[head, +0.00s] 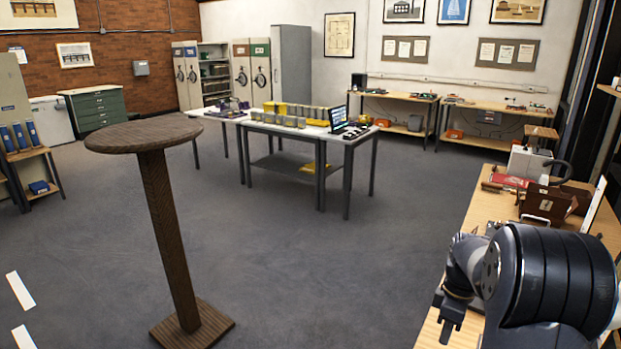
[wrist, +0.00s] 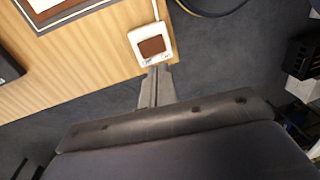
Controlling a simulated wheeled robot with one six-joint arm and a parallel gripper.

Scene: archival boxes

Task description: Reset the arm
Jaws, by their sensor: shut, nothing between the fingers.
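My arm shows at the lower right in the head view, folded near the right-hand wooden bench (head: 432,330). My gripper (head: 449,328) points down beside the bench's near left edge and holds nothing. In the wrist view my gripper (wrist: 158,88) shows as narrow grey fingers held together. Past the fingertips, a small white device with a brown face (wrist: 151,45) lies at the bench's edge. I cannot tell from the pictures how far the fingertips are from it.
Brown boxes (head: 547,204) and a red item (head: 508,180) stand on the right bench. A round brown pedestal table (head: 145,135) stands at left. A central table (head: 340,137) carries yellow and grey boxes. Grey floor (head: 290,270) between them is clear.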

